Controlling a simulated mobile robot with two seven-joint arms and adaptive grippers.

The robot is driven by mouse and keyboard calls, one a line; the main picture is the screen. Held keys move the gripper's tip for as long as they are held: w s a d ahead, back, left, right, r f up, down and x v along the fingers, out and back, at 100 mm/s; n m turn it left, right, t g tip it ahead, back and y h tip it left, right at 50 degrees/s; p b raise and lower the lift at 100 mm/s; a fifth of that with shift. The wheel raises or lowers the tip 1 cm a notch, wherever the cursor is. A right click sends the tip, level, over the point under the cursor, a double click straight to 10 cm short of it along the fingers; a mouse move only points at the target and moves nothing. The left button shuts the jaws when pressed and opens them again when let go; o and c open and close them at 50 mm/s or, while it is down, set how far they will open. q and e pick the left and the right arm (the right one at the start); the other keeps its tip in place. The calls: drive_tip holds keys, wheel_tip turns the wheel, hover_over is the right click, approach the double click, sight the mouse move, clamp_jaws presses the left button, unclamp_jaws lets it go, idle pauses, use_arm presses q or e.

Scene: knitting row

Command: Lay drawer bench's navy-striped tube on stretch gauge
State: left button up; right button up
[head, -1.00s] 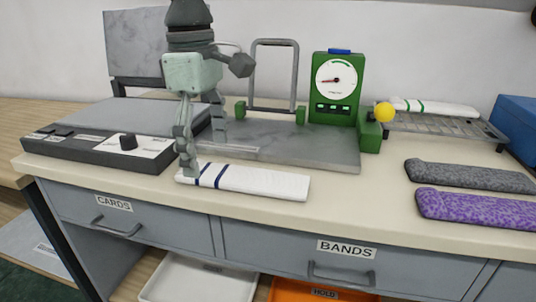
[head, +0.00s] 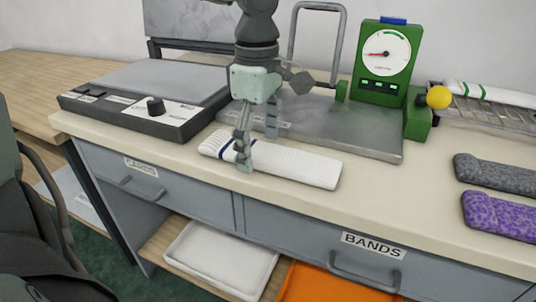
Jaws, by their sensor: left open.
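The navy-striped tube (head: 305,166), white and ribbed with navy stripes near its left end, lies flat on the drawer bench (head: 400,205) in front of the stretch gauge. The gauge has a grey bed (head: 345,128) and a green dial housing (head: 382,62); the bed is empty apart from what my gripper hides. My left gripper (head: 258,147) is open and points down at the tube's striped end. One finger is in front of the tube and partly hides its stripes; the other is toward its far side. I cannot tell whether they touch it. My right gripper is not in view.
A grey device with a black knob (head: 155,105) stands left of the tube. A yellow ball (head: 439,97) sits at the gauge's right side. A wire rack (head: 490,118) holds a green-striped tube (head: 500,95). Grey (head: 495,174) and purple (head: 500,213) tubes lie at the right.

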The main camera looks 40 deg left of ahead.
use_arm(q)
drive_tip(key=c, duration=1)
drive_tip(key=shift+o, duration=0.2)
